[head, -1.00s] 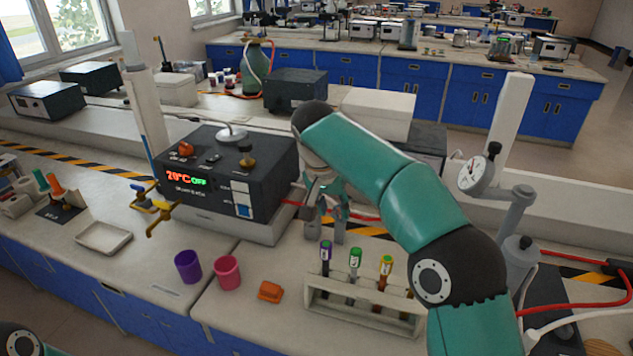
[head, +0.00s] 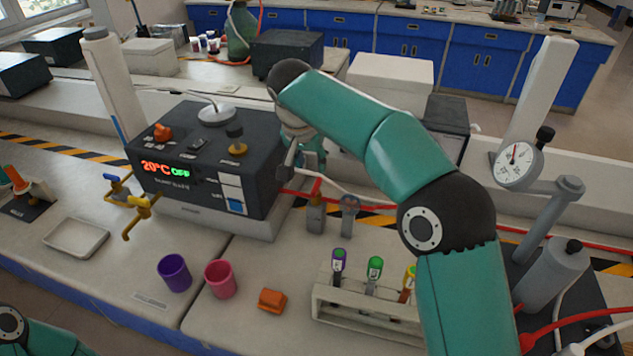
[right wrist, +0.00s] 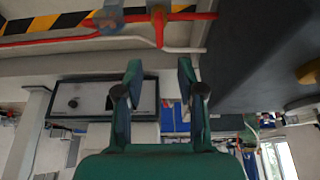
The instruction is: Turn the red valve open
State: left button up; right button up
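The red valve handle (head: 317,187) stands up on a grey fitting (head: 315,215) beside the black heater box, on the red line. In the right wrist view a red upright piece that looks like the handle (right wrist: 158,27) shows near the top edge, beyond the fingertips. My right gripper (head: 308,150) is above and left of the valve, partly hidden behind my own arm. In the right wrist view its two fingers (right wrist: 158,75) are apart with nothing between them. My left gripper is out of view; only part of my left arm shows at the lower left.
The black box (head: 205,165) with a "20°C OFF" display stands left of the valve. A second grey fitting (head: 349,215) is just right. A tube rack (head: 365,313), pink cup (head: 221,280), purple cup (head: 175,273) and orange block (head: 271,300) stand in front. A gauge (head: 519,165) is at right.

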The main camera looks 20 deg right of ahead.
aim_at(316, 184)
jog(key=x, duration=1)
jog(key=shift+s, duration=0.1)
grip_shut()
